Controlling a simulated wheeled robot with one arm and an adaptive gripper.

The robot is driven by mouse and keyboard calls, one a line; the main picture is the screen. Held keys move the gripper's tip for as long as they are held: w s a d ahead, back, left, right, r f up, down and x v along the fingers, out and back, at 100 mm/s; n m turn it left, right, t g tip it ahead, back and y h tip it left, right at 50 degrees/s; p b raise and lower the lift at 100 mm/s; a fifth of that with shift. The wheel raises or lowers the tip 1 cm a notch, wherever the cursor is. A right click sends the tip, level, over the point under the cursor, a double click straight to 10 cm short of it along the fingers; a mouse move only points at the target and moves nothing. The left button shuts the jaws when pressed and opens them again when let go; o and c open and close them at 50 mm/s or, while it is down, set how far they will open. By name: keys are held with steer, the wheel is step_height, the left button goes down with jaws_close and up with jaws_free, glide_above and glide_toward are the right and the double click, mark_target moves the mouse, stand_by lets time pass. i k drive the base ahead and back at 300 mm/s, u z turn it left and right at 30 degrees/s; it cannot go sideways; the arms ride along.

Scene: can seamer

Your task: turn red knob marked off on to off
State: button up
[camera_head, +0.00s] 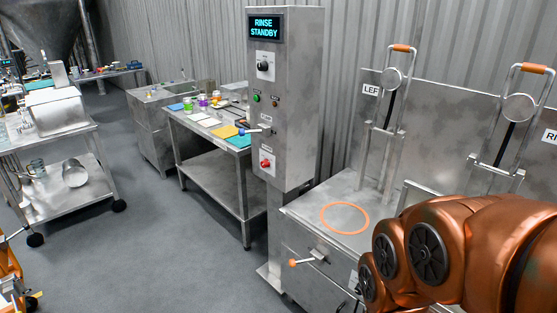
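A small red knob (266,163) sits on a white plate (267,164) low on the front of a tall grey control cabinet (300,110). The label by it is too small to read, so I cannot tell its setting. Above it are a lever with a blue end and a light tip (255,131), a green button (257,98) and a black knob (264,66). The display (265,27) at the top reads "RINSE STANDBY". My copper arm fills the lower right, well apart from the red knob. My gripper is not in view.
A steel bench with an orange ring (345,217) and two tall frames with orange handles (402,48) stands right of the cabinet. A table with jars and coloured sheets (215,130) is behind it to the left. A cart (95,180) stands far left. Grey floor (160,245) between is clear.

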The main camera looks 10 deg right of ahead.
mark_target(265, 164)
steer(key=k, duration=0.55)
steer(key=u, duration=0.5)
steer(key=i, duration=1.4)
steer(key=u, duration=0.25)
